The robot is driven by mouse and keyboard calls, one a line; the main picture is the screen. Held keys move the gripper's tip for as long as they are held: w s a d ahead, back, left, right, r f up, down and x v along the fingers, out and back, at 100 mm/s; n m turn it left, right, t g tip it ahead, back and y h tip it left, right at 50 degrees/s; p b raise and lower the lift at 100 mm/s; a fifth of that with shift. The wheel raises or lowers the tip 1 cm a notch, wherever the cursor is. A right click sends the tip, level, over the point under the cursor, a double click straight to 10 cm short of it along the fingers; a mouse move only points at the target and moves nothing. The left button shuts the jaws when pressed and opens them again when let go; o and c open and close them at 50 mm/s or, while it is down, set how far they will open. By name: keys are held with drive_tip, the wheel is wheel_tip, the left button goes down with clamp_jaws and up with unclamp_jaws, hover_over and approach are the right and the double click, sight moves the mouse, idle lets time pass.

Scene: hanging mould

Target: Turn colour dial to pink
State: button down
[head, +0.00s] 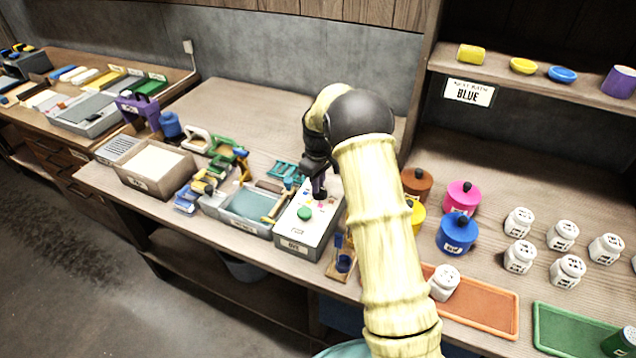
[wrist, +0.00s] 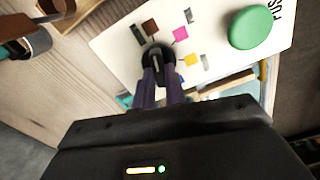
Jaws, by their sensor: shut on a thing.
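The dial panel is the pale top of a box (head: 292,236) on the bench, with a round green button (head: 304,214). In the wrist view, the black colour dial (wrist: 157,58) sits among small colour patches, including a pink patch (wrist: 180,34), a brown patch (wrist: 150,27) and a yellow patch (wrist: 192,60). My gripper (wrist: 159,80) reaches down to the panel, its purple fingers shut on the dial's raised ridge. The ridge runs roughly up and down in that view. I cannot tell exactly which patch it marks. The green button (wrist: 250,27) is right of the dial.
A grey tray (head: 250,203) and tools stand left of the box. Brown, pink (head: 462,197), yellow and blue (head: 457,234) lidded pots and several white jars stand to the right. A shelf sign (head: 468,93) reads "BLUE". My arm hides part of the bench.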

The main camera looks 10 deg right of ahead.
drive_tip(key=shift+m, duration=0.5)
drive_tip(key=m+p, duration=0.1)
drive_tip(key=m, duration=0.2)
drive_tip(key=shift+d+r+m+p, duration=0.1)
drive_tip(key=shift+m+p, duration=0.2)
drive_tip(key=shift+p, duration=0.1)
drive_tip(key=m+p, duration=0.1)
drive_tip(key=m, duration=0.4)
drive_tip(key=shift+w+d, duration=0.1)
drive_tip(key=shift+d, duration=0.05)
drive_tip(key=c, duration=1.4)
unclamp_jaws()
drive_tip(key=shift+c, duration=0.2)
wheel_tip(320, 180, up, 17)
drive_tip(key=b, duration=0.1)
drive_tip(key=shift+r, duration=0.15)
